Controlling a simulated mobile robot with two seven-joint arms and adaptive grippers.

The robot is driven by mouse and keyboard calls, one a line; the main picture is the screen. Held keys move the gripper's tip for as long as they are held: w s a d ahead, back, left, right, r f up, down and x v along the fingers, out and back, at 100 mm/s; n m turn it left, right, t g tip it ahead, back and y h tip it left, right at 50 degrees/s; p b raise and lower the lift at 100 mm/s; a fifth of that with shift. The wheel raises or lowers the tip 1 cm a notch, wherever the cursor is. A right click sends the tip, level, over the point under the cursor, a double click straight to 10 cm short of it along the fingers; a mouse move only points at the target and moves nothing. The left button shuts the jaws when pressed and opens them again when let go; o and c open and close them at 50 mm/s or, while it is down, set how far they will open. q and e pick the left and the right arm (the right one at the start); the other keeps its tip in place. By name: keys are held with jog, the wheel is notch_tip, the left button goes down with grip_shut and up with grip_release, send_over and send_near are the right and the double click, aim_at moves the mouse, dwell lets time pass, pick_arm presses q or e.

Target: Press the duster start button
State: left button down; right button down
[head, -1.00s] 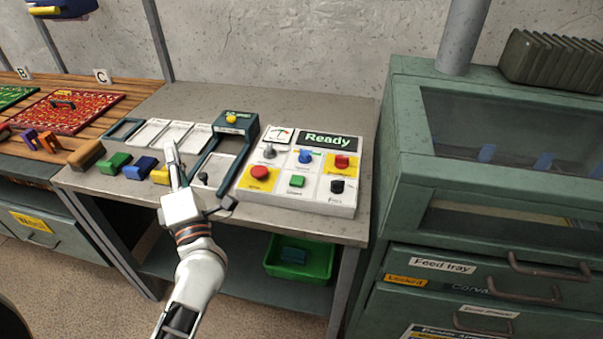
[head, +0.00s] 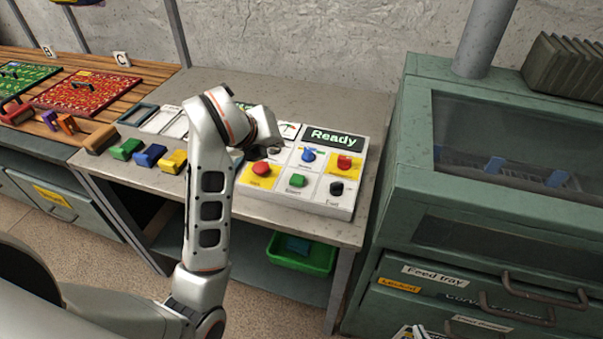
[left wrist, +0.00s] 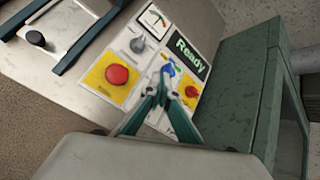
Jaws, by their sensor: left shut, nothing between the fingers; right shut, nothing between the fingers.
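A white control panel (head: 300,206) on the bench carries a lit "Ready" display (head: 333,138). On it are a left red button (head: 261,168), a blue control (head: 308,155), a right red button (head: 345,163), a green button (head: 297,181) and a black knob (head: 336,188). The small labels are too blurred to tell which one is the duster start. My left gripper (left wrist: 162,88) is shut and empty in the left wrist view, its tips in front of the panel near the blue control (left wrist: 168,70). Whether they touch is unclear. My right gripper is not in view.
A green cabinet (head: 500,220) stands right of the bench. A grey knob (left wrist: 137,45) and gauge (left wrist: 155,18) are on the panel's left. Colored blocks (head: 150,155) line the bench's front left. A green bin (head: 300,262) sits below.

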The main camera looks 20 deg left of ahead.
pick_arm(q)
jog(key=d, duration=0.1)
jog(key=d+r+h, duration=0.1)
jog(key=d, duration=0.1)
jog(key=d+r+h, duration=0.1)
jog(key=shift+s+d+r, duration=0.15)
jog(key=shift+s+d, duration=0.15)
jog(key=shift+s, duration=0.05)
jog(key=b, duration=0.4)
send_over(295, 180)
notch_tip(295, 180, down, 4)
jog(key=shift+f, duration=0.2)
notch_tip(295, 180, down, 4)
jog(key=b, duration=0.3)
jog(key=shift+f, duration=0.2)
dwell(0.7)
